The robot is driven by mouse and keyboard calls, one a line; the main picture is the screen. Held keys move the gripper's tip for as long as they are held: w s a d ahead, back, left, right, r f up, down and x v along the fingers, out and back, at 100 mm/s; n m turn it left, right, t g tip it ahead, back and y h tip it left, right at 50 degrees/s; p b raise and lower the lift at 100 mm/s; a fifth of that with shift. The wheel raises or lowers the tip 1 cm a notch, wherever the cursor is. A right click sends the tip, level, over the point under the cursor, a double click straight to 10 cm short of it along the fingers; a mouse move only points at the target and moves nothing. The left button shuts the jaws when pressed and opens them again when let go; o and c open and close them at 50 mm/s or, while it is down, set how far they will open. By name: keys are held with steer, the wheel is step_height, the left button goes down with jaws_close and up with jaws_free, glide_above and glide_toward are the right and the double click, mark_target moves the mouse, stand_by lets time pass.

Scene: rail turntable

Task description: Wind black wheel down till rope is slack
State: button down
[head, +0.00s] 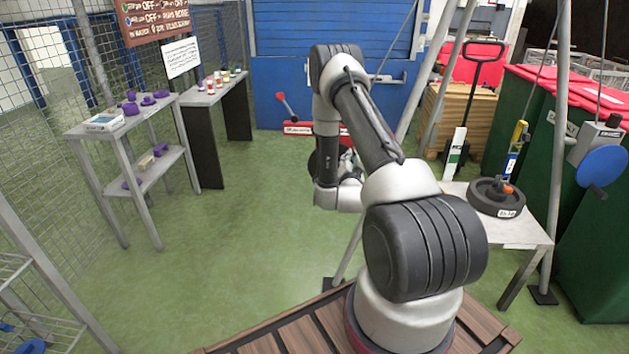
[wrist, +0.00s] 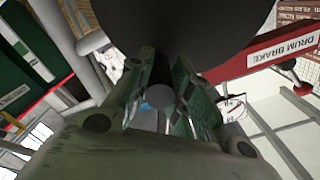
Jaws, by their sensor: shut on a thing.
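The black wheel (wrist: 185,30) fills the top middle of the wrist view, close in front of my gripper. In the head view only a dark edge of it (head: 313,163) shows behind my arm. My gripper (wrist: 163,80) is shut on a grey round-ended handle (wrist: 159,97) in front of the wheel. In the head view my gripper (head: 348,166) is mostly hidden by my arm links. A thin rope (head: 398,40) runs up near the tripod legs; I cannot tell whether it is taut or slack.
A red bar (wrist: 280,52) marked DRUM BRAKE is beside the wheel; its red-knobbed lever (head: 287,107) stands left. A blue wheel (head: 601,165) is on the right tripod leg. A black disc (head: 497,196) lies on a white table (head: 520,232).

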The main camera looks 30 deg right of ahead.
steer(key=shift+w+a+r+n, duration=0.25)
steer(key=shift+a+n, duration=0.05)
steer(key=shift+n, duration=0.1)
steer(key=c, duration=1.3)
jaws_free()
steer(key=shift+o, duration=1.3)
steer(key=shift+s+a, duration=0.1)
steer(key=shift+a, duration=0.05)
steer(key=v, duration=0.7)
steer(key=shift+s, duration=0.45)
steer(key=shift+a, duration=0.1)
steer(key=shift+x, duration=4.05)
steer(key=shift+f, duration=0.1)
steer(key=shift+c, duration=0.2)
